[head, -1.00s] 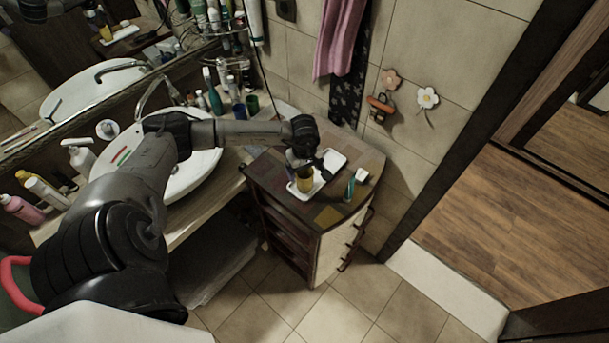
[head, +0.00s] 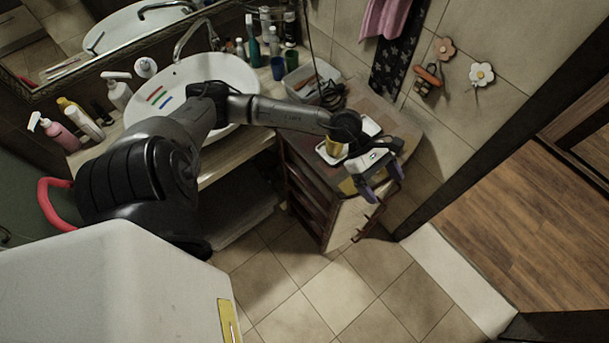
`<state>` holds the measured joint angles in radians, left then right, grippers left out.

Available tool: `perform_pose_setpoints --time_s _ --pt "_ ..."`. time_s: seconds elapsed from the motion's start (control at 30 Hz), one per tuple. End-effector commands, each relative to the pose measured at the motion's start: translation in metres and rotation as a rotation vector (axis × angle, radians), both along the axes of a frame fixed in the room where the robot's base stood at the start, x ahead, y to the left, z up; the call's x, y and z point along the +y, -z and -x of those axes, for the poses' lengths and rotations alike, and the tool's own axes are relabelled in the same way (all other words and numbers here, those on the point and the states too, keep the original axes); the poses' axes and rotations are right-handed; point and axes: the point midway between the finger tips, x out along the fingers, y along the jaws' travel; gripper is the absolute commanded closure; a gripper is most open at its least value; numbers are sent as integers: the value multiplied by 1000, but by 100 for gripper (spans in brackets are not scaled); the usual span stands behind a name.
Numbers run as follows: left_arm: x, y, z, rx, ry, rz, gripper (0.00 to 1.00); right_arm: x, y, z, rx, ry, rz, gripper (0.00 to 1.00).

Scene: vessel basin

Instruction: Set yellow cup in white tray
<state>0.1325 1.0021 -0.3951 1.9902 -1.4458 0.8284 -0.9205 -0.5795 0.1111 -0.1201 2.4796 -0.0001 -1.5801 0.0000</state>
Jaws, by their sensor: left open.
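The yellow cup (head: 333,147) stands on the white tray (head: 371,127), on top of the small cabinet. My left arm and wrist cover part of the cup and much of the tray. My left gripper (head: 384,184) is open and empty. It is to the right of the cup, apart from it, over the front right part of the cabinet top. My right gripper is not in view.
The cabinet (head: 353,220) stands beside the counter with the white sink (head: 240,84). Soap bottles (head: 118,92) stand at the left. The tiled floor (head: 335,290) in front is clear.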

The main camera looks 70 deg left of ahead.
Motion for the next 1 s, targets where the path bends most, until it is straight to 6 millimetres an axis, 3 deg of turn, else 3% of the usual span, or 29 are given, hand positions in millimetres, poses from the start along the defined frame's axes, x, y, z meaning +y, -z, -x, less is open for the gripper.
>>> perform_pose_setpoints --time_s 0.03,0.13,0.23,0.33,0.47,0.53,0.73,0.77,0.9,1.0 --pt "-27 -11 1 23 -85 191 14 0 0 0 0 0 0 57" --pt "-55 -38 -2 104 -286 559 14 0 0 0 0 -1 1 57" --pt "-60 -57 -7 230 -512 913 14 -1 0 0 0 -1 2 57" --pt "-48 -62 -8 389 -759 1246 14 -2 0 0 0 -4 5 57" --pt "-22 -40 1 633 -1117 1631 14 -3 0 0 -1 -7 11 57" --pt "-10 -17 14 777 -1331 1811 14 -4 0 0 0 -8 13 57" --pt "-3 58 84 1170 -1972 2147 14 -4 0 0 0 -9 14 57" --pt "-5 67 96 -1150 1946 -2044 14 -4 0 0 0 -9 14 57" --pt "-21 97 151 -1057 1846 -1651 14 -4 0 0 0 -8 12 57" --pt "-33 106 180 -1005 1799 -1462 14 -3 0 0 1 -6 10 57"
